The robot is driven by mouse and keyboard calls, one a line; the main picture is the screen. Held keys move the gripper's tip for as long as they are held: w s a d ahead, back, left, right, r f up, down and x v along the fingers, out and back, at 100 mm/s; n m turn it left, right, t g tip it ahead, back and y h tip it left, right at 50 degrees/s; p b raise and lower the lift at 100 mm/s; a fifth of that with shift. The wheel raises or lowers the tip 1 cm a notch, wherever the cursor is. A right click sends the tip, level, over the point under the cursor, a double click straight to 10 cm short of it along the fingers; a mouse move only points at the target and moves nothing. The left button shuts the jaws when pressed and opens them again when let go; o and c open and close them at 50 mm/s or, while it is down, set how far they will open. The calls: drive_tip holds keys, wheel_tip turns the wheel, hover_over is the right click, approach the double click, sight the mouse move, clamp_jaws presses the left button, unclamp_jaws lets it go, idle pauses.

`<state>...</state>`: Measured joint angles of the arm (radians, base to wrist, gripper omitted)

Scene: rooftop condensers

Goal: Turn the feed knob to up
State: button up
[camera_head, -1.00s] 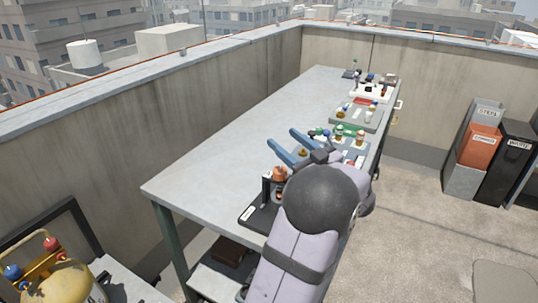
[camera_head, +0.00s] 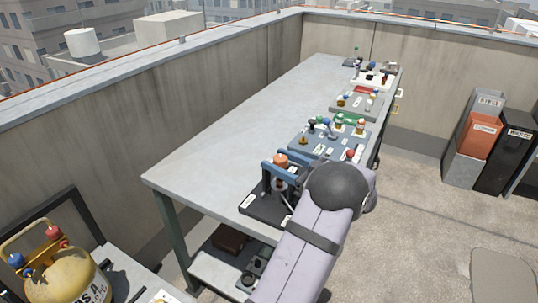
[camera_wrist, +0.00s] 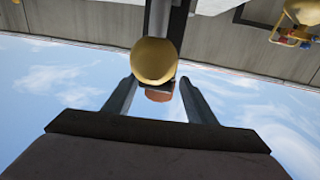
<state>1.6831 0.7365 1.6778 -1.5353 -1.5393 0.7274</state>
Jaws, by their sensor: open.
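My gripper (camera_head: 271,160) is open at the near part of the bench, with its two blue fingers pointing left. A black stand (camera_head: 258,207) with a copper-orange cap (camera_head: 280,159) is at the fingers; the cap shows between them. In the wrist view, my fingers (camera_wrist: 158,80) stand apart. I cannot tell whether the fingers touch anything. No label reading "feed" is legible, so I cannot confirm which part is the feed knob.
A blue-grey panel (camera_head: 318,147) with several small knobs lies just beyond. Farther panels, including a grey one (camera_head: 352,107), line the bench's right side. The left of the grey bench (camera_head: 225,135) is clear. A yellow tank (camera_head: 62,278) stands at lower left.

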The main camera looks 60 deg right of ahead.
drive_tip(key=shift+w+d+p, duration=0.15)
drive_tip(key=shift+w, duration=0.8)
drive_tip(key=shift+w+d+p, duration=0.15)
drive_tip(key=shift+w, duration=0.8)
drive_tip(key=c, duration=1)
